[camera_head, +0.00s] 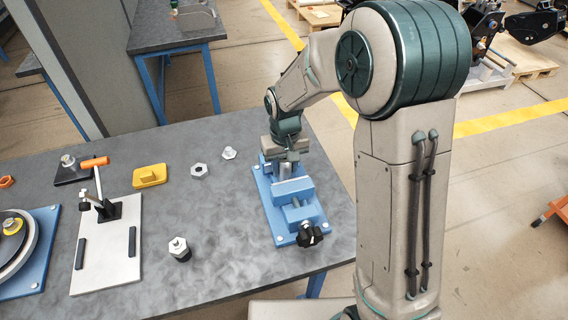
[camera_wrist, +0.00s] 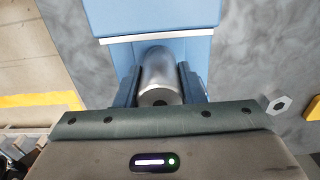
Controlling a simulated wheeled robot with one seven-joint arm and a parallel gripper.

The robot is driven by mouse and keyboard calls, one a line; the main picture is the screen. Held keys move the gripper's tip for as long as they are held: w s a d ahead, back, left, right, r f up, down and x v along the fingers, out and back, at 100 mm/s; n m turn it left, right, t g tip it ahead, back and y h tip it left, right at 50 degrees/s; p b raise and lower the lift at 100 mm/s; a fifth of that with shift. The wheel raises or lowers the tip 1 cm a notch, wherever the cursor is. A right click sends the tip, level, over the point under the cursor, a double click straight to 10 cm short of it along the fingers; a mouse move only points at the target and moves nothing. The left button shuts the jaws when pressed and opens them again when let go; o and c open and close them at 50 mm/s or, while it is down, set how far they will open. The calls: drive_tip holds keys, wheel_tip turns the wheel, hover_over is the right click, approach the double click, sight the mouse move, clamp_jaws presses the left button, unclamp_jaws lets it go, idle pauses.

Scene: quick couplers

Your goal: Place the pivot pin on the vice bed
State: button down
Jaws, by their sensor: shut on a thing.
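The pivot pin (camera_wrist: 160,77) is a smooth silver cylinder with a hole in its near end. It lies between the two dark fingers of my gripper (camera_wrist: 160,84) in the wrist view, and the gripper is shut on it. In the head view my gripper (camera_head: 288,161) is over the far part of the blue vice (camera_head: 301,216), at the right side of the table. The vice also shows in the wrist view (camera_wrist: 150,16), behind the pin. My gripper hides most of the pin in the head view, and I cannot tell whether the pin touches the vice bed.
A hex nut (camera_head: 199,171), a small silver fitting (camera_head: 229,153), a yellow block (camera_head: 149,176) and a black-based fitting (camera_head: 179,249) stand there. A white plate with an orange-handled clamp (camera_head: 105,240) lies further left.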

drive_tip(key=shift+r, duration=0.1)
drive_tip(key=c, duration=0.9)
unclamp_jaws()
drive_tip(key=shift+f, duration=0.2)
drive_tip(key=shift+c, duration=0.2)
wheel_tip(320, 180, up, 12)
drive_tip(key=shift+s+d+r+b, duration=0.15)
drive_tip(key=shift+r+b, duration=0.1)
drive_tip(key=shift+b, duration=0.2)
drive_tip(key=s+d+m+t, duration=0.1)
drive_tip(key=s+d, duration=0.5)
drive_tip(key=s, duration=0.3)
drive_tip(key=s+d+r+m+t, duration=0.1)
drive_tip(key=s+d+m+t, duration=0.1)
drive_tip(key=s+d, duration=0.5)
drive_tip(key=s, duration=0.3)
drive_tip(key=shift+s+d+r, duration=0.15)
drive_tip(key=shift+d+r, duration=0.05)
